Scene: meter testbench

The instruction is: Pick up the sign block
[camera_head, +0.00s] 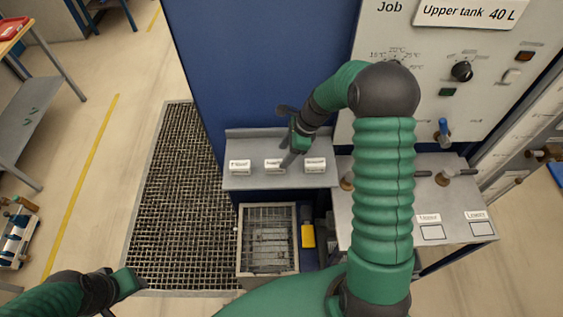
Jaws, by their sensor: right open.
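The label print is too small to read surely. My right gripper (291,150) is open and empty, above the shelf, close to the middle and right blocks. I cannot tell whether it touches either. My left gripper (125,286) is low at the left, away from the shelf, and its jaws are not clear.
A blue cabinet (255,60) rises behind the shelf. A control panel (440,110) with knobs and a side table with two labelled squares (455,225) are at the right. Below the shelf is a grated basin (268,240). A floor grating (175,210) lies at the left.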

